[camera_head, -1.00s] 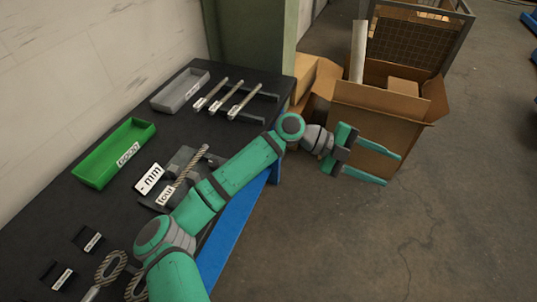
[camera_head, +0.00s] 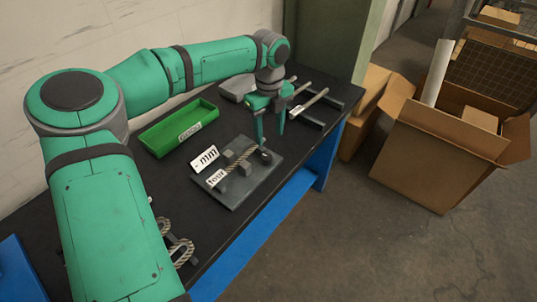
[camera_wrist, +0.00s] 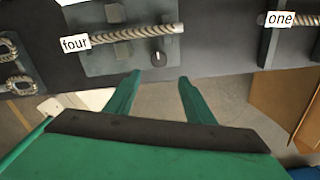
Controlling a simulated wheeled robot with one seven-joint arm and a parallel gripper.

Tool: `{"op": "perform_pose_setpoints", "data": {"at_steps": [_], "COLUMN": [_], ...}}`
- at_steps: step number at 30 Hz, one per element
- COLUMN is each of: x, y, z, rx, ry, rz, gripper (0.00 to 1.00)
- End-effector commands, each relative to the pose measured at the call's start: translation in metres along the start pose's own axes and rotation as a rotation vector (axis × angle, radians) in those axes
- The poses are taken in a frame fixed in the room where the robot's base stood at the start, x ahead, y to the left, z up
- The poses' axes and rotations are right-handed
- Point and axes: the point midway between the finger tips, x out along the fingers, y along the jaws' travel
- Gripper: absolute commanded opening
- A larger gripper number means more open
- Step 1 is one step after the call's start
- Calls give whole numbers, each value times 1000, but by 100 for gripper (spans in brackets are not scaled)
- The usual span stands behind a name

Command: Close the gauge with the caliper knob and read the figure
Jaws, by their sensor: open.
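The gauge (camera_head: 244,192) is a grey plate on the black bench, with a small grey block in its middle. A rope-like piece labelled "four" (camera_head: 216,178) lies across it, and shows in the wrist view too (camera_wrist: 125,33). The white display (camera_head: 205,160) beside it reads "- mm", with no figure. The dark round caliper knob (camera_head: 265,156) is at the plate's right end; in the wrist view it has a pale mark (camera_wrist: 159,59). My gripper (camera_head: 269,135) is open and empty, fingers pointing down, near the knob. I see no contact with it.
A green tray (camera_head: 160,139) labelled "GOOD" and a grey tray (camera_head: 234,85) stand at the back. More rope pieces lie on a rack (camera_head: 333,103) at the far end; one is labelled "one" (camera_wrist: 280,19). Cardboard boxes (camera_head: 425,155) stand on the floor right of the bench.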

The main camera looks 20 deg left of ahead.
Motion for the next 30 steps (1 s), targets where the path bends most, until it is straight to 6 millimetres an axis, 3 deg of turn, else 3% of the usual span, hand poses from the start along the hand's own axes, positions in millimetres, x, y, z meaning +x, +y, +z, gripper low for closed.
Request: {"op": "perform_pose_setpoints", "data": {"at_steps": [5, 18, 24, 30], "x": [15, 88, 103, 106], "y": [5, 3, 3, 3], "z": [5, 3, 3, 3], "rx": [-10, -6, -6, -6], "ry": [-5, -3, -3, -4], "rz": [6, 3, 3, 2], "gripper": [49, 49, 49, 49]}}
